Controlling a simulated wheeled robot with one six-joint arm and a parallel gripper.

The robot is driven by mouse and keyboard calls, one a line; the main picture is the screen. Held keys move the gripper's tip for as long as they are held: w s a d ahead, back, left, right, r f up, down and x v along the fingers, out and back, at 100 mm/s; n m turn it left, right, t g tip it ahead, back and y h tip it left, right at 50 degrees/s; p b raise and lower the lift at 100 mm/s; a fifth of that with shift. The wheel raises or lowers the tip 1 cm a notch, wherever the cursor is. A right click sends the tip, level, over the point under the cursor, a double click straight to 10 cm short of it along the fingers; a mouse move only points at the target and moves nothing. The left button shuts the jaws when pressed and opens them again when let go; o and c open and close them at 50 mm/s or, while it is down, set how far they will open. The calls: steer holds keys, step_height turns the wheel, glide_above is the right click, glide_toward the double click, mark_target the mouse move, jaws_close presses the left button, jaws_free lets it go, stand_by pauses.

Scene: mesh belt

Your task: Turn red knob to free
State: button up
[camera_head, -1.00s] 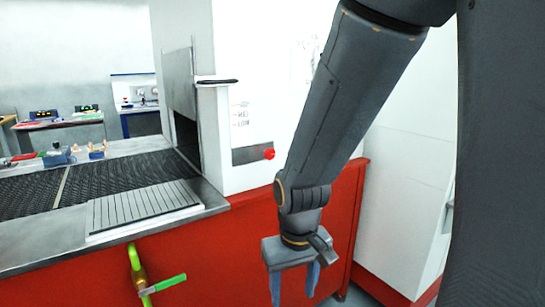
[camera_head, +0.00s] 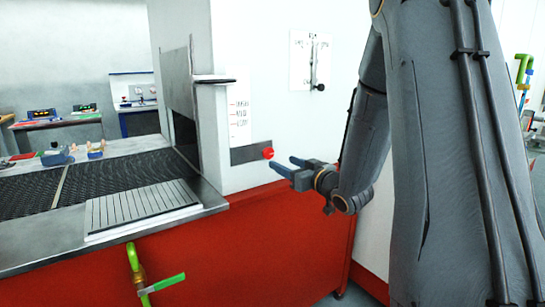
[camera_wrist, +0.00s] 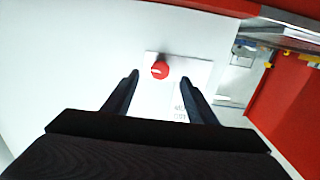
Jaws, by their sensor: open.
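The red knob (camera_head: 268,153) sits at the right end of a dark grey plate on the white machine front. In the wrist view the red knob (camera_wrist: 160,69) shows a light mark on its face and lies ahead of the fingertips, between their lines. My gripper (camera_head: 284,167) is open and empty, just right of the knob in the head view and pointing towards it. In the wrist view my gripper (camera_wrist: 162,82) has its two fingers spread apart. No contact with the knob is visible. Any lettering by the knob is too small to read.
A mesh belt (camera_head: 100,178) runs into the machine opening at left, with a ribbed plate (camera_head: 140,205) in front. A green-handled valve (camera_head: 150,284) sticks out from the red panel below. A lever panel (camera_head: 309,62) is on the white wall above my arm.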

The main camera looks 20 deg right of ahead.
mark_target(270, 154)
steer(key=x, duration=0.2)
steer(key=p+x, duration=0.1)
steer(key=x, duration=0.4)
steer(key=shift+w+a+r, duration=0.15)
steer(key=shift+w+r, duration=0.2)
steer(key=shift+r, duration=0.05)
steer(key=c, duration=1.1)
steer(key=shift+o, duration=0.2)
